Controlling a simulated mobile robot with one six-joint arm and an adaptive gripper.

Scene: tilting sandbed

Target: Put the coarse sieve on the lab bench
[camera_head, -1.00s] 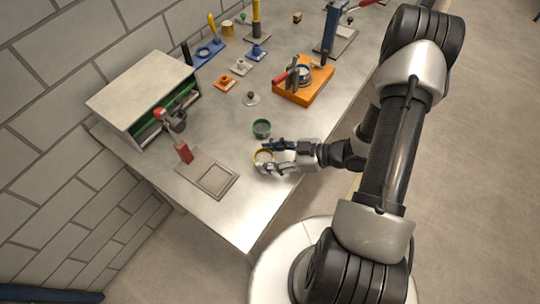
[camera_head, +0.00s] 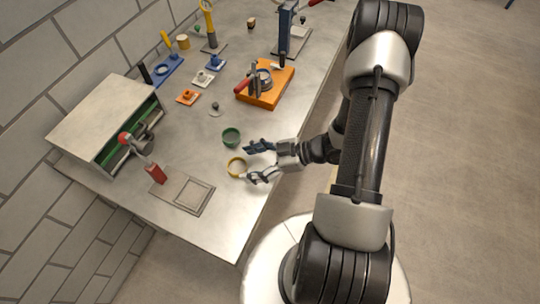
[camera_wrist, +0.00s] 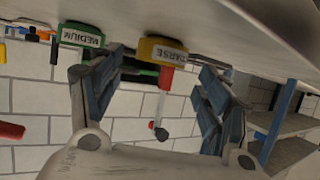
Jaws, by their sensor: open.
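The coarse sieve is a yellow ring (camera_head: 237,167) resting on the lab bench (camera_head: 196,226) near its front edge. In the wrist view its yellow rim (camera_wrist: 163,50) carries a label reading COARSE. My gripper (camera_head: 252,164) is open and empty, low over the bench to the right of the sieve. Its fingers are spread wide, and the sieve lies just past the gap between the fingertips. In the wrist view the sieve shows between the two fingers, apart from both.
A green medium sieve (camera_head: 231,137) stands just behind the yellow one, close to one finger. A grey framed plate (camera_head: 192,194) and a red-handled tool (camera_head: 156,174) lie to the left. An orange block (camera_head: 265,85) stands farther back.

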